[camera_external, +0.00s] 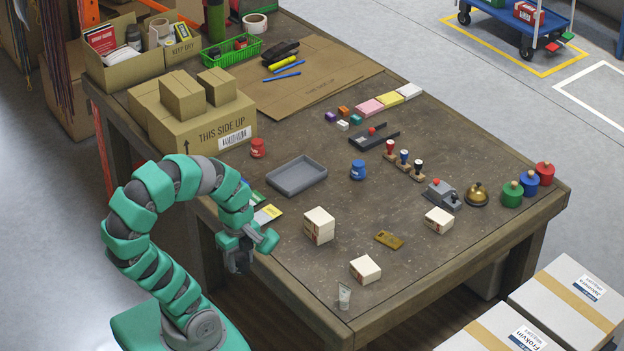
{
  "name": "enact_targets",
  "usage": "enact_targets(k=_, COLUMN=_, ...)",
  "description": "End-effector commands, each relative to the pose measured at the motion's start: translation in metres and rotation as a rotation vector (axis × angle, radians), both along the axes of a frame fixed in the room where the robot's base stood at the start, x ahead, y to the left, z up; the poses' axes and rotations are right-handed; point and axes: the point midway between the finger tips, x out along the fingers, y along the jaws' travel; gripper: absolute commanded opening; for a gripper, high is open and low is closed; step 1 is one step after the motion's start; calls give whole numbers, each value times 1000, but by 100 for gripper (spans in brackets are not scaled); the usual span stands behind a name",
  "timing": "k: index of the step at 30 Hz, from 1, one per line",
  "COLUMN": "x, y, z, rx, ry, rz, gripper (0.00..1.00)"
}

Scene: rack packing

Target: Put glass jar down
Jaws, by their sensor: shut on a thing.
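My gripper (240,262) hangs at the table's left front edge, pointing down. It is shut on the glass jar, but the dark fingers and the low contrast hide most of the jar, and its outline is hard to make out. The bare brown tabletop (290,235) lies just to the right of the gripper. The gripper looks to be beside the edge; its height over the table cannot be told.
White boxes (319,226), (365,270) and (439,221) stand to the right, with a brass plate (389,240) among them. A small pale tube (344,297) stands at the front edge.

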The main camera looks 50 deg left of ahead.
Motion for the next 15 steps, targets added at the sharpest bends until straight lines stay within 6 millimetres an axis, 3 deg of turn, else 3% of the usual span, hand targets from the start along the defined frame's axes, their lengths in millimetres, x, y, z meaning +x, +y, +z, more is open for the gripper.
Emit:
enact_targets(k=8, x=19, y=6, z=8, rx=3, ry=5, rz=-1, gripper=15)
enact_targets(k=15, x=66, y=24, z=24, rx=8, ry=9, rz=-4, gripper=15)
